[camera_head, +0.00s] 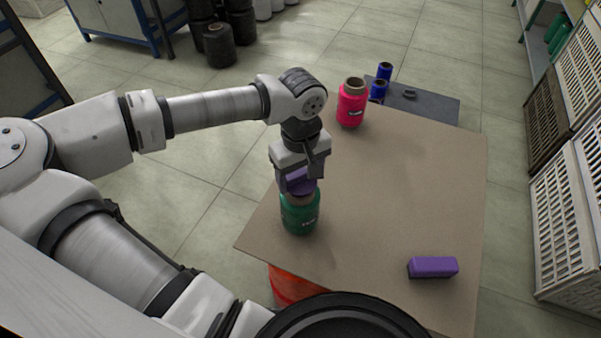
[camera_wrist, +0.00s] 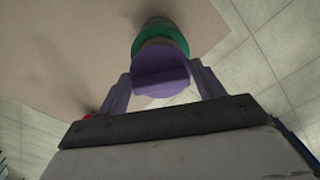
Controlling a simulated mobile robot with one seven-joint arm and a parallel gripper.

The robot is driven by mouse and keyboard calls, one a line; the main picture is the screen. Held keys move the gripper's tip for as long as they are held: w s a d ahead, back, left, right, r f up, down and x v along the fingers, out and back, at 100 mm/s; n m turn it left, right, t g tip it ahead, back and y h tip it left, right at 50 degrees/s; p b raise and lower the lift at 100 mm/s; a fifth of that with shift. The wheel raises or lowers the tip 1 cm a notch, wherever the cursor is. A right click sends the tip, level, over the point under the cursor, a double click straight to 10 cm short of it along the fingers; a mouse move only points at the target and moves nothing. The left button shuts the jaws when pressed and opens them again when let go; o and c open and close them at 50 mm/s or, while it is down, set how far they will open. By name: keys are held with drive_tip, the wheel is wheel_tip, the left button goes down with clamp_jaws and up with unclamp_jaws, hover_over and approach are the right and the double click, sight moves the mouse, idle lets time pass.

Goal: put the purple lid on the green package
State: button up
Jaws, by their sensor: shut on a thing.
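The green package (camera_head: 300,216) is a bottle-like spool with a tan neck, upright near the left edge of the table. It also shows in the wrist view (camera_wrist: 158,32), partly hidden behind the lid. The purple lid (camera_wrist: 160,68) is between the fingers of my gripper (camera_wrist: 160,85). In the head view my gripper (camera_head: 300,180) points down with the lid (camera_head: 299,184) directly above the green package's neck. The gripper is shut on the lid. I cannot tell whether the lid touches the neck.
A pink package (camera_head: 351,104) stands at the table's far end. A purple block (camera_head: 433,267) lies near the front right of the brown table (camera_head: 400,190). Blue spools (camera_head: 384,72) are beyond, by a dark board (camera_head: 430,104). Crates (camera_head: 565,225) stand at right. The table's middle is clear.

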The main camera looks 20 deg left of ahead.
drive_tip(key=shift+f+b, duration=0.85)
drive_tip(key=shift+f, duration=0.15)
drive_tip(key=o, duration=1)
drive_tip(key=shift+r, duration=0.1)
wheel_tip(320, 180, up, 14)
drive_tip(key=shift+f+p, duration=0.15)
drive_tip(key=shift+p, duration=0.4)
